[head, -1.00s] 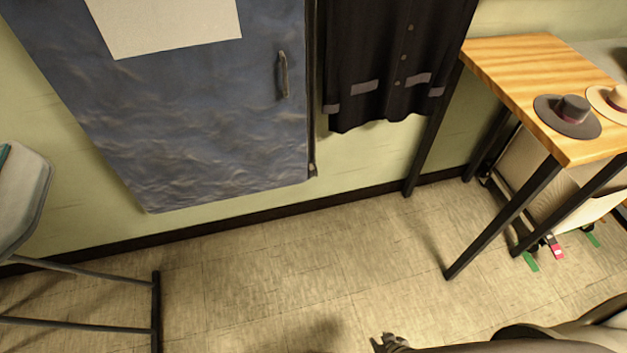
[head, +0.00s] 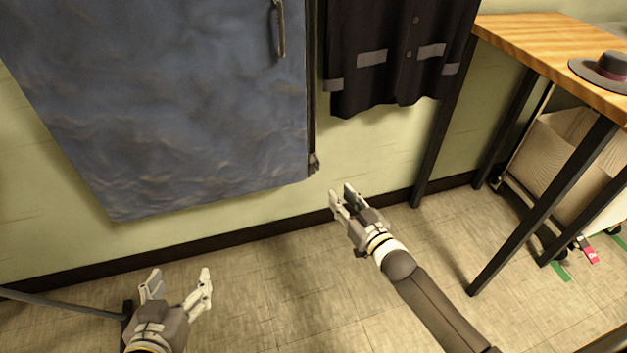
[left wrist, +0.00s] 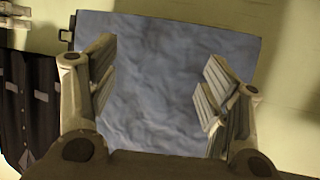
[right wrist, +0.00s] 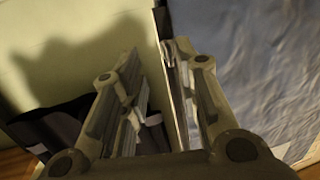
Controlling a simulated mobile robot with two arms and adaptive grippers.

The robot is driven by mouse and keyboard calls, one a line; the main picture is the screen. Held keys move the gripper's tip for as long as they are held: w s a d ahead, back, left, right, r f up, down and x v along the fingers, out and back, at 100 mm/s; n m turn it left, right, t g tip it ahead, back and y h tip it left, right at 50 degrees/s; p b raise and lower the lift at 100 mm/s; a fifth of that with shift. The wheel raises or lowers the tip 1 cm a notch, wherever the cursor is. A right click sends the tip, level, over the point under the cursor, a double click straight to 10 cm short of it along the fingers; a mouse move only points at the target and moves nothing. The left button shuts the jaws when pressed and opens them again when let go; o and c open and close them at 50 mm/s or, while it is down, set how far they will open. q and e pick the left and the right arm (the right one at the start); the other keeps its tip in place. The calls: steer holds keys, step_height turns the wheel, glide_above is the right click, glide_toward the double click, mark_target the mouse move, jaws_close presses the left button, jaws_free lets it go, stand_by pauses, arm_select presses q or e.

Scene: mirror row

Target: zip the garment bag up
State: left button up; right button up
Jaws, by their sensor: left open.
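The blue garment bag (head: 170,110) hangs against the wall. A dark zip track (head: 311,90) runs down its right edge, with a small slider (head: 314,163) near the bottom corner. My right gripper (head: 342,192) is partly open and empty, just below and right of the slider, apart from it. In the right wrist view the bag (right wrist: 265,70) fills the right side, its edge by one finger. My left gripper (head: 181,275) is wide open and empty below the bag, low on the left. In the left wrist view the bag (left wrist: 160,100) shows between its fingers.
A black jacket (head: 390,60) hangs right of the bag. A wooden table (head: 540,45) with black legs and a grey hat (head: 605,70) stands at the right, a wheeled bin (head: 565,155) beneath it. A metal bar (head: 60,303) lies low left. Middle floor is clear.

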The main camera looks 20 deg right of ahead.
mark_target(319, 168)
steer(key=shift+t, duration=0.4)
steer(key=w, duration=0.2)
steer(key=w+a+r+b, duration=0.1)
steer(key=w, duration=0.1)
steer(key=w+a+r+b, duration=0.1)
steer(key=w, duration=0.1)
steer(key=shift+r, duration=0.1)
steer(key=b+x, duration=0.1)
steer(key=x, duration=0.3)
steer(key=shift+w+a+b, duration=0.15)
steer(key=shift+w+b, duration=0.15)
steer(key=shift+b, duration=0.1)
arm_select(q)
step_height(319, 168, up, 17)
steer(key=d+t+h, duration=0.2)
steer(key=t+h, duration=0.1)
steer(key=t, duration=0.6)
arm_select(e)
steer(key=shift+w+a, duration=0.1)
steer(key=shift+w, duration=0.2)
jaws_close()
